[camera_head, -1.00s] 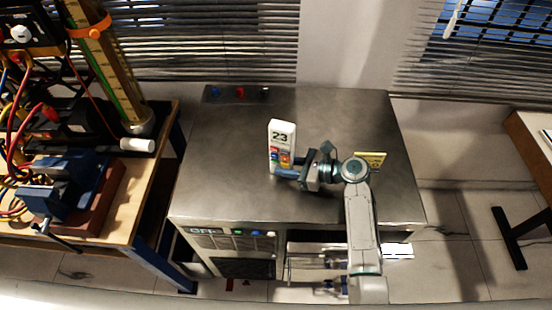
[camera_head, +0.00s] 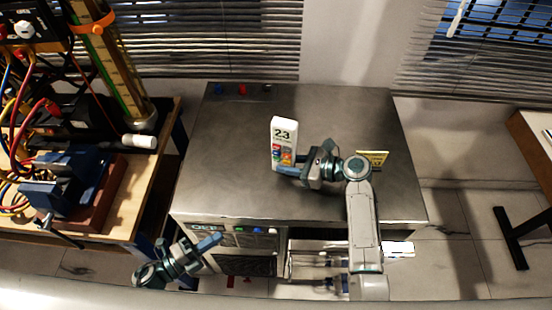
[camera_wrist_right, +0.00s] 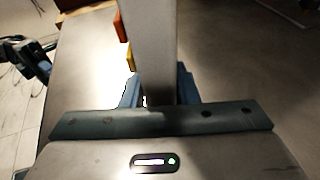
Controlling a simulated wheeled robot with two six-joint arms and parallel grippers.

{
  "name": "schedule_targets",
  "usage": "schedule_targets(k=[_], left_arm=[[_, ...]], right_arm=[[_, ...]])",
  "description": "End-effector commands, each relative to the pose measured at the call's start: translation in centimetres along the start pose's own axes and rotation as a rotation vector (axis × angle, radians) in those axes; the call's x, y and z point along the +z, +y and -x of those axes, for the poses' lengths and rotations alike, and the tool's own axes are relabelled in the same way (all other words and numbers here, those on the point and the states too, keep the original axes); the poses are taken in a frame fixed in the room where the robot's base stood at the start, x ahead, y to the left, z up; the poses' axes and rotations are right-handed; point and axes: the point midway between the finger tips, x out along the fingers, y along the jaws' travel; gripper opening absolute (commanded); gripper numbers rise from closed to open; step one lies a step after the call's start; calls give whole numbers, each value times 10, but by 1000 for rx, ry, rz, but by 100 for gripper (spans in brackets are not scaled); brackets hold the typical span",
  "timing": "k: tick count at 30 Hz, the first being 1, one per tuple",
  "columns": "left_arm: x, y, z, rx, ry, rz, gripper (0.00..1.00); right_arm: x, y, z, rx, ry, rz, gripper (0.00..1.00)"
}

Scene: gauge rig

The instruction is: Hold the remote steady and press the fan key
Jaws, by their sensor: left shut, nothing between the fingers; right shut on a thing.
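The remote (camera_head: 284,130) is white and upright above the metal cabinet top, with "23" on its display and several coloured keys (camera_head: 281,154) low on its face. My right gripper (camera_head: 287,170) is shut on its lower part. In the right wrist view the remote (camera_wrist_right: 152,45) rises edge-on between the blue fingers, with an orange and a yellow key at its left side. My left gripper (camera_head: 212,241) is shut and empty, in front of the cabinet and apart from the remote. I cannot tell which key is the fan key.
The metal cabinet (camera_head: 225,130) has a mostly clear top, with small coloured pieces at its back edge and a yellow card (camera_head: 373,158) at right. Its front panel (camera_head: 240,228) carries a display and buttons. A bench with a blue vise (camera_head: 70,180) stands at left.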

Motion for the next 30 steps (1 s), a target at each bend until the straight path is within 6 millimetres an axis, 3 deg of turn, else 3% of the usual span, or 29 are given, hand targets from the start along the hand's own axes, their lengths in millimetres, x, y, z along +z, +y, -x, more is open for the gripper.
schedule_targets(k=[1, 6, 15, 16, 21, 25, 30], left_arm=[[-8, -24, -12, -44, 58, -94, 0], [-30, -99, -44, -230, 182, -321, 0], [-73, -220, -79, -572, 289, -681, 0], [-75, -222, -87, -560, 285, -730, 0], [-57, -174, -113, -339, 235, -788, 0], [-45, -146, -123, -216, 204, -810, 0], [-37, -129, -127, -143, 185, -825, 0]], right_arm=[[0, 0, 0, 0, 0, 0, 14], [0, 0, 0, 0, 0, 0, 14], [0, 0, 0, 0, 0, 0, 14], [0, 0, 0, 0, 0, 0, 14], [0, 0, 0, 0, 0, 0, 14], [0, 0, 0, 0, 0, 0, 14], [0, 0, 0, 0, 0, 0, 14]])
